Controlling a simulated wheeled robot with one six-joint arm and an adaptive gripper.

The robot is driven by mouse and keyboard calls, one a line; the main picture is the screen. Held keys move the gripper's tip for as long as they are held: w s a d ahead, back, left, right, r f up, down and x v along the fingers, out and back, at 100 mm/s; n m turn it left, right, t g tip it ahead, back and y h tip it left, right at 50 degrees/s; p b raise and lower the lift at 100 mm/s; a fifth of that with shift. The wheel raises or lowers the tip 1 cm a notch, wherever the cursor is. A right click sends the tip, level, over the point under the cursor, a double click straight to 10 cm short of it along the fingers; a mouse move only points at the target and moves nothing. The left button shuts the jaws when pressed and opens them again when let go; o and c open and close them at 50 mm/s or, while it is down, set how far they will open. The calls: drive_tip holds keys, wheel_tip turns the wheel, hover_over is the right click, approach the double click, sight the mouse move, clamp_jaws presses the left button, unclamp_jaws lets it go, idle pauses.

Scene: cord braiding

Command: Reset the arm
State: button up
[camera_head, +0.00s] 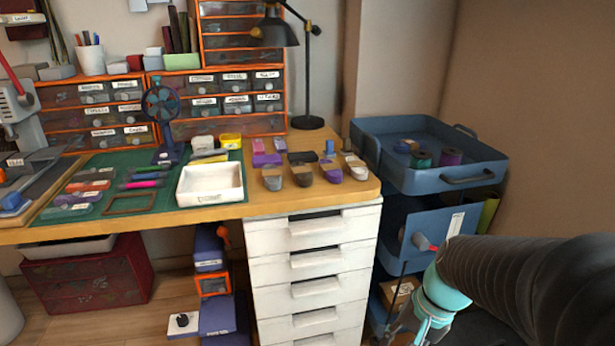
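My arm reaches in from the right edge as a dark ribbed sleeve with a teal joint. My gripper (408,328) is at the bottom of the view, low in front of the blue cart (495,182) and right of the white drawer unit (313,262). Its fingers are small, partly cut off by the lower edge and blurred into the cart behind. I cannot tell whether they are open or shut, and I see nothing clearly held.
A wooden workbench (235,211) carries a green mat (105,212), a white tray (210,201), a small fan (161,104), several small blocks and a black lamp (307,75). Orange-framed drawers (235,80) stand behind. A red chest (85,283) sits under the bench. Floor shows beside it.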

drive_tip(key=s+r+n+t+h, duration=0.3)
drive_tip(key=s+r+n+t, duration=0.2)
drive_tip(key=r, duration=0.5)
drive_tip(key=shift+a+r+n, duration=0.25)
drive_tip(key=shift+a+n, duration=0.15)
drive_tip(key=shift+n, duration=0.2)
drive_tip(key=shift+s, duration=0.1)
